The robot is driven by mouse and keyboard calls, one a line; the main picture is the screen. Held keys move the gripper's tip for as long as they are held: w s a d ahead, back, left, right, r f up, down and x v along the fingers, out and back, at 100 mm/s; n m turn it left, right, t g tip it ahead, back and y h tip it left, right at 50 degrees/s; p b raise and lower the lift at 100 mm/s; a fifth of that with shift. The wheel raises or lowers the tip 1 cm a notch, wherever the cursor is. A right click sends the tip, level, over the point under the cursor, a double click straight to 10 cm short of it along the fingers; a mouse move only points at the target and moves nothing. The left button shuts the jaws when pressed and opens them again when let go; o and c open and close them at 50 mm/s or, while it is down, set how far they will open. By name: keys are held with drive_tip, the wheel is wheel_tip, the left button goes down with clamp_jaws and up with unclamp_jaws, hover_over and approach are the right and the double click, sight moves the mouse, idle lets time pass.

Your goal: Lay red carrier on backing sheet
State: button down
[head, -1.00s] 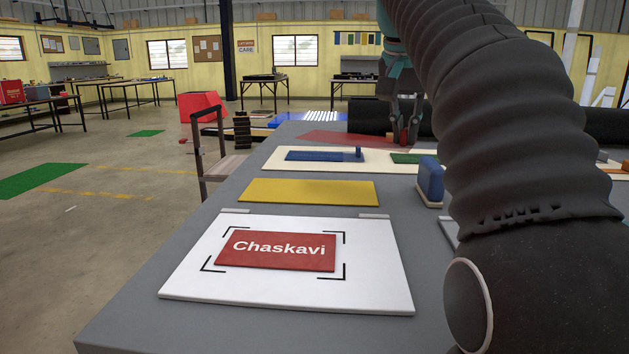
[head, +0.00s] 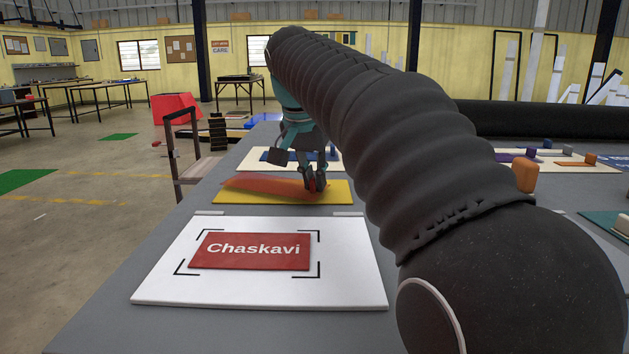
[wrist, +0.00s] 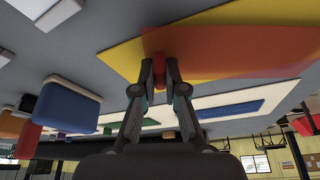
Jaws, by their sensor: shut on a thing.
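The red carrier (head: 262,185) is a thin, see-through red sheet with a small red grip block at its right end. My gripper (head: 314,186) is shut on that grip block, which also shows in the wrist view (wrist: 159,68). The carrier is over the yellow sheet (head: 341,191) and looks tilted to its edges, its far left corner reaching past the yellow. I cannot tell whether it touches. I cannot tell which sheet is the backing sheet.
Behind the yellow sheet lies a cream board with a blue piece (head: 276,156). An orange block (head: 525,175) and another cream board (head: 560,160) stand to the right. The grey table (head: 110,290) is bare along its left edge.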

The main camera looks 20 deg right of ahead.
drive_tip(key=shift+f, duration=0.4)
drive_tip(key=c, duration=1.2)
unclamp_jaws()
drive_tip(key=shift+f, duration=0.1)
drive_tip(key=v, duration=1.2)
